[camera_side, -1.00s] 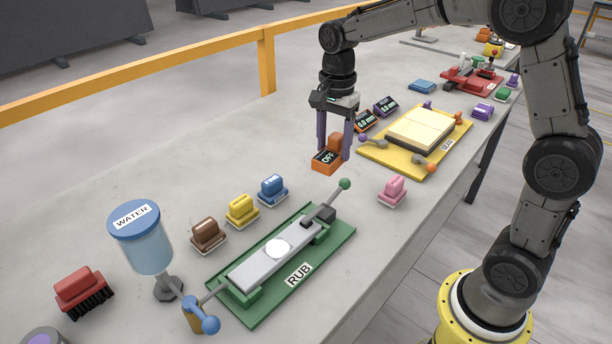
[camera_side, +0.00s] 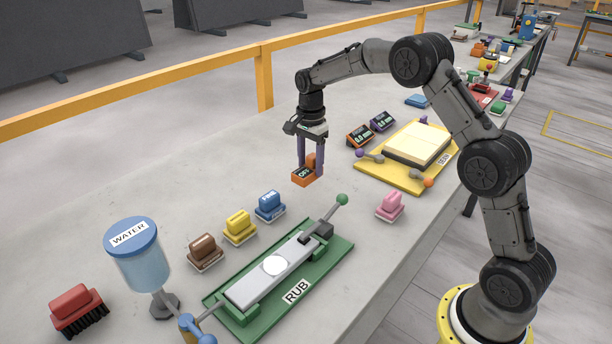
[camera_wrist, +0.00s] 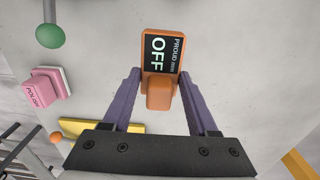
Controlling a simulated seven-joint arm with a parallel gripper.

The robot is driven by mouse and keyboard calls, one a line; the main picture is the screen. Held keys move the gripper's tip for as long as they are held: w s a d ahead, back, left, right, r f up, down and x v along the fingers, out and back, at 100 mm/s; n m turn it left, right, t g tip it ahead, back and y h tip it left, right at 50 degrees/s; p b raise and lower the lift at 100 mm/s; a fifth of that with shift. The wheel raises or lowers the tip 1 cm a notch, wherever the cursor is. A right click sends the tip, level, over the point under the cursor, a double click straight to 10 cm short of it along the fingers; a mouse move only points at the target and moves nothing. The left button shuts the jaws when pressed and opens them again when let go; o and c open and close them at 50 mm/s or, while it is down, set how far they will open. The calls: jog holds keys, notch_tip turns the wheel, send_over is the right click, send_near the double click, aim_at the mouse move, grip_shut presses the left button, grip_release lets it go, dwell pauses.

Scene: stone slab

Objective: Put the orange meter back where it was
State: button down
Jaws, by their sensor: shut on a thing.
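The orange meter (camera_side: 303,179) has a dark screen reading OFF and an orange block-shaped grip. My gripper (camera_side: 312,168), with two purple fingers pointing down, is shut on it. In the wrist view the meter (camera_wrist: 161,52) lies beyond the finger ends, its grip between the purple fingers and its screen marked PROUD mm. The meter is upright over the grey slab, behind the green RUB board; I cannot tell whether its base touches the slab. Another orange-edged meter (camera_side: 360,136) with a lit screen stands farther back, beside a purple meter (camera_side: 382,121).
The green RUB board (camera_side: 335,252) is in front, with blue (camera_side: 270,206), yellow (camera_side: 239,227) and brown (camera_side: 205,251) blocks behind it. A pink block (camera_side: 390,206) and a yellow board (camera_side: 372,174) are to the right. The slab left of the meter is clear.

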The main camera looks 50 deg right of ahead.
aim_at(306, 166)
jog(key=shift+w+d+f, duration=0.2)
jog(key=shift+w+f, duration=0.75)
jog(key=shift+f, duration=1.65)
jog(key=shift+f, duration=0.1)
jog(key=shift+c, duration=0.9)
grip_release()
jog(key=shift+f, duration=0.1)
